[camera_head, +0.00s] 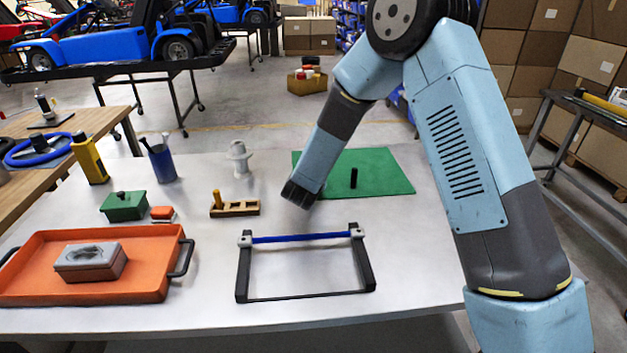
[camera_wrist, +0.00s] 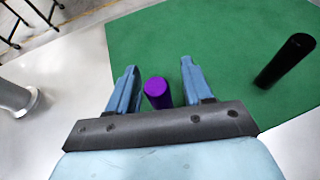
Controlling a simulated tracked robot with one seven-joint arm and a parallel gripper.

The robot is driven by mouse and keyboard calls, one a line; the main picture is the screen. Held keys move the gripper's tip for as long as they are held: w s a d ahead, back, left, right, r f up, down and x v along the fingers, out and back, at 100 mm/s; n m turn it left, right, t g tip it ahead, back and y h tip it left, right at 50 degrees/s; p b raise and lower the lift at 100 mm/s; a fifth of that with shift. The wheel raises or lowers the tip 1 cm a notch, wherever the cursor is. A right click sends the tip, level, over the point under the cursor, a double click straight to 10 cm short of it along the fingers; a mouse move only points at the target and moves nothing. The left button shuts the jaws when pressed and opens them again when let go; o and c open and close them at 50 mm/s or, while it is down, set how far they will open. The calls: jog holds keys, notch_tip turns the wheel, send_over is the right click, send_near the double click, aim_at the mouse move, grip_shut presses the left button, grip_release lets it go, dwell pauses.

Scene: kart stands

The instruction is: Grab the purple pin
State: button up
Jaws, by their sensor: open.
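The purple pin (camera_wrist: 157,93) shows in the wrist view, between the two fingers of my gripper (camera_wrist: 158,70). Its rounded top faces the camera and its lower part is hidden behind the gripper body. There is a visible gap between the pin and each finger. My gripper is open and holds nothing. The green mat (camera_wrist: 215,35) shows behind the pin; it also lies at the back right of the table in the head view (camera_head: 385,172). In the head view my arm hides the purple pin and the fingers.
A black pin (camera_wrist: 285,60) stands on the mat, right of my gripper. A pale grey stepped part (camera_wrist: 15,97) is to the left. A blue-barred black frame (camera_head: 305,238), a wooden block (camera_head: 240,209) and an orange tray (camera_head: 150,288) are on the table (camera_head: 215,300).

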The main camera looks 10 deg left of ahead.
jog(key=shift+c, duration=0.3)
grip_shut()
